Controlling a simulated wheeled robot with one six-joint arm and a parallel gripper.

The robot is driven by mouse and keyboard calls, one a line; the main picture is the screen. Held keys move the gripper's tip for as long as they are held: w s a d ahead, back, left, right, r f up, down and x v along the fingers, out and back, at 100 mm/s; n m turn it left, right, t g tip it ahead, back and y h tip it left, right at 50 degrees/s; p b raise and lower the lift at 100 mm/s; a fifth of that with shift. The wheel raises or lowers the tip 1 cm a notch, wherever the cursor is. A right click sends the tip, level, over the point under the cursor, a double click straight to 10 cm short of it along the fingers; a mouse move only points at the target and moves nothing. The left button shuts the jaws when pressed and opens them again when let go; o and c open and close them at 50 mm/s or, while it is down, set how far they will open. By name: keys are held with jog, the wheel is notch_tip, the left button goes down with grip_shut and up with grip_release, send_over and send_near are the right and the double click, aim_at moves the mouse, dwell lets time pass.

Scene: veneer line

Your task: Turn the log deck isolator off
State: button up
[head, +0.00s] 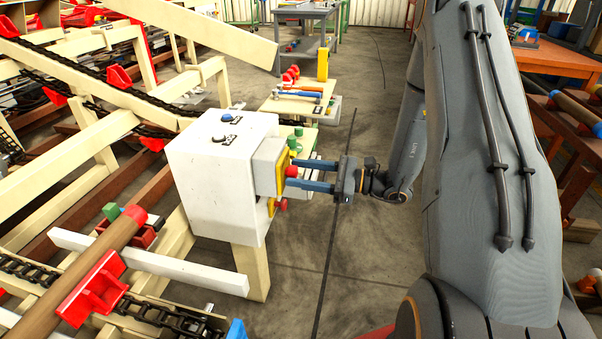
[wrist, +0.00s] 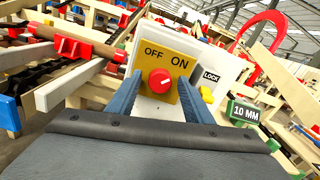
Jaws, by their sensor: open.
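The isolator is a red knob (head: 291,171) on a yellow plate (head: 280,172) on the side of a white cabinet (head: 215,180). In the wrist view, the red knob (wrist: 159,81) sits below the words OFF at left and ON at right on the yellow plate (wrist: 178,98). A small pale mark shows on the knob; its exact direction is hard to tell. My gripper (head: 298,173) is open, its two blue fingers reaching toward the plate. In the wrist view, the fingers of my gripper (wrist: 158,84) stand on either side of the knob; contact is not clear.
A LOCK label (wrist: 210,76) and a yellow part (wrist: 206,94) lie right of the plate. A lower red knob (head: 281,205) is below the isolator. A white bar (head: 150,262) crosses in front.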

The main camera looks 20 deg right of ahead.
jog(key=shift+c, duration=0.4)
jog(key=c, duration=1)
jog(key=shift+n, duration=0.3)
jog(key=n+b, duration=0.1)
jog(key=n, duration=0.2)
jog(key=shift+n, duration=0.4)
jog(key=n+b, duration=0.2)
jog(key=n, duration=0.2)
jog(key=shift+n, duration=0.3)
jog(key=n+b, duration=0.3)
jog(key=n, duration=0.2)
jog(key=shift+f, duration=0.1)
jog(key=shift+n+b, duration=1.25)
jog(key=shift+n, duration=0.75)
